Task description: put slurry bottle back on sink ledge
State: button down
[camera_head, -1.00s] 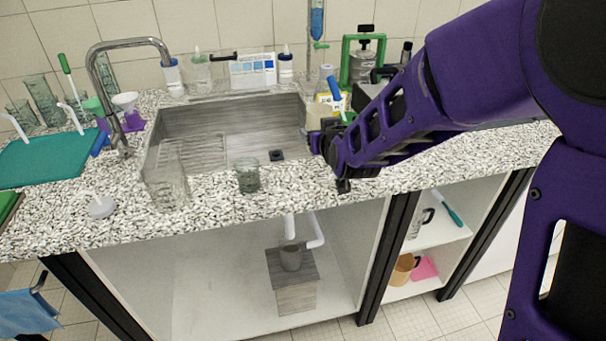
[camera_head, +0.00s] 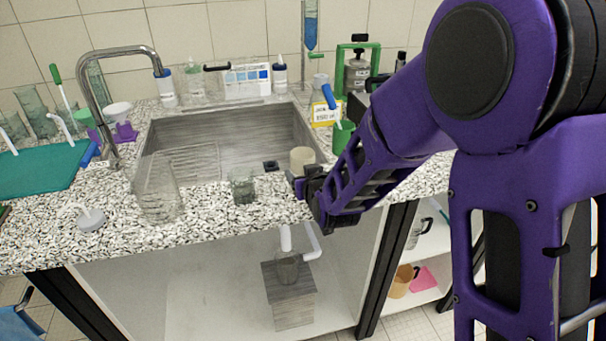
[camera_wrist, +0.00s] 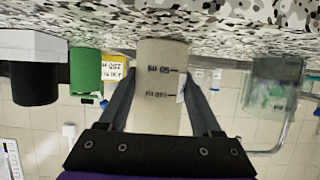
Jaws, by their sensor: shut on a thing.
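A cream-coloured cylinder with printed volume marks, likely the slurry bottle (camera_head: 302,158), is in my gripper (camera_head: 308,190) near the sink's front right corner. In the wrist view the bottle (camera_wrist: 160,95) stands between the two fingers of my gripper (camera_wrist: 162,108), which are closed on its sides. Whether its base touches the counter is unclear. The sink ledge (camera_head: 215,104) runs behind the basin. On it are two white bottles with blue caps (camera_head: 167,88) (camera_head: 280,76), a clear bottle (camera_head: 196,84) and a blue-and-white card box (camera_head: 247,79).
A green cup (camera_head: 343,137) and a yellow label (camera_head: 324,115) are right of the sink. The tap (camera_head: 96,85) arches at left.

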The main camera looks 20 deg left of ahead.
jog(key=shift+f+b, duration=0.1)
jog(key=shift+b, duration=0.2)
jog(key=shift+c, duration=0.4)
grip_release()
jog(key=shift+r+p, duration=0.35)
jog(key=shift+p, duration=0.05)
jog(key=v, duration=1.2)
jog(key=shift+f, duration=0.15)
